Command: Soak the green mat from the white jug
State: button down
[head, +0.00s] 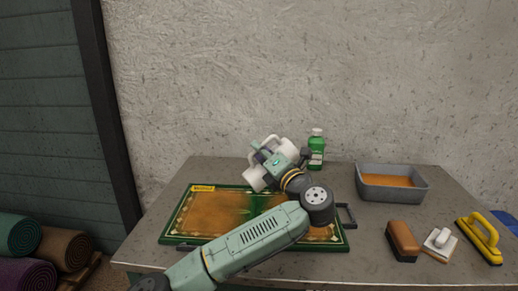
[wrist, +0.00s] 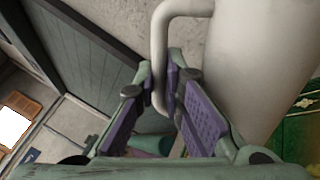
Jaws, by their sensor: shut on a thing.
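The white jug (head: 288,148) is held tilted above the green mat (head: 180,225), partly hidden behind my arm in the head view. My gripper (head: 270,160) is shut on the jug's handle. In the wrist view the purple-padded fingers (wrist: 172,95) close around the white handle (wrist: 159,50), with the jug's body (wrist: 265,60) to the right. The mat lies on the table with a green border and a yellow tag. Its middle is mostly orange-brown, with a green patch right of centre. My arm covers part of the mat's near side.
A green bottle (head: 316,150) stands behind the mat. On the right of the grey table (head: 340,272) are a grey basin (head: 365,188) with orange-brown contents, a brown brush (head: 403,240), a white-handled scraper (head: 440,243) and a yellow-handled brush (head: 481,238). Rolled rugs (head: 62,248) lie at the left.

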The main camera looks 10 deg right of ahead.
jog(key=shift+d+r+m, duration=0.1)
jog(key=shift+r+m, duration=0.2)
jog(key=shift+f, duration=0.25)
jog(key=shift+d+r+p, duration=0.1)
jog(key=shift+p, duration=0.3)
jog(key=shift+m, duration=0.4)
